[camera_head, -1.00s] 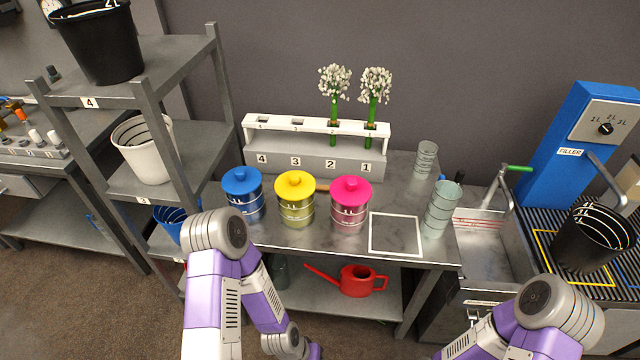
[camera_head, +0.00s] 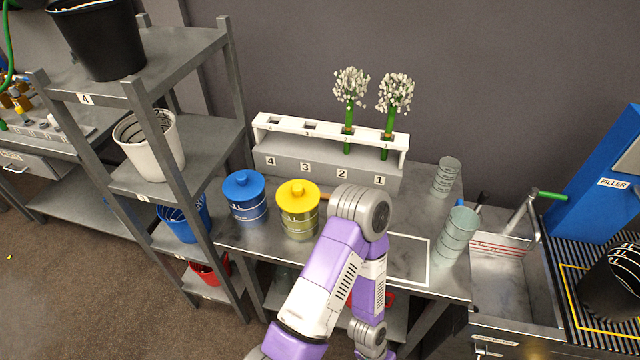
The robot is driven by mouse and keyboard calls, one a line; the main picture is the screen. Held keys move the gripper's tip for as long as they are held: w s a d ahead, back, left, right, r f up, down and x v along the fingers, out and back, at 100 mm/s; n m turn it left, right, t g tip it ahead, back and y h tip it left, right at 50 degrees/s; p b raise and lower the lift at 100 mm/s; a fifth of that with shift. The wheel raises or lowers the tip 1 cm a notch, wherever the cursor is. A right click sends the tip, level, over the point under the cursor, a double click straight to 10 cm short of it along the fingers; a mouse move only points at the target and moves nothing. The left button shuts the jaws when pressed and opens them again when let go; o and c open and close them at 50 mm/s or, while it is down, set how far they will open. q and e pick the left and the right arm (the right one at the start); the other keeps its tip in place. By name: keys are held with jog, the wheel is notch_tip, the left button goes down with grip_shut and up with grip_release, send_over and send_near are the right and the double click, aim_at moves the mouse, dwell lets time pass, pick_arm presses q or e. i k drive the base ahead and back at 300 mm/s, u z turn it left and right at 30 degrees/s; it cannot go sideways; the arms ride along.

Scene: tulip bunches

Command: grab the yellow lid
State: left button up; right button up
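The yellow lid (camera_head: 298,194) has a round knob and sits on a ribbed clear jar (camera_head: 299,228) on the metal worktable. The jar stands upright between the blue-lidded jar and my arm. My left arm comes in from the bottom and its elbow rises just right of the yellow-lidded jar in the picture. The arm then bends back down, and its gripper is out of view. My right arm and gripper are out of view. The pink-lidded jar seen before is hidden, apparently behind my arm.
A blue-lidded jar (camera_head: 245,195) stands left of the yellow one. Behind is a white numbered rack (camera_head: 330,133) with two white flower bunches. Clear beakers (camera_head: 457,236) stand at right, by the sink (camera_head: 512,285). A grey shelf (camera_head: 205,165) with buckets stands left. A red watering can is mostly hidden.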

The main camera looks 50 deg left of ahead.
aim_at(295, 196)
jog(key=z, duration=0.05)
jog(key=i, duration=0.1)
jog(key=u, duration=1.45)
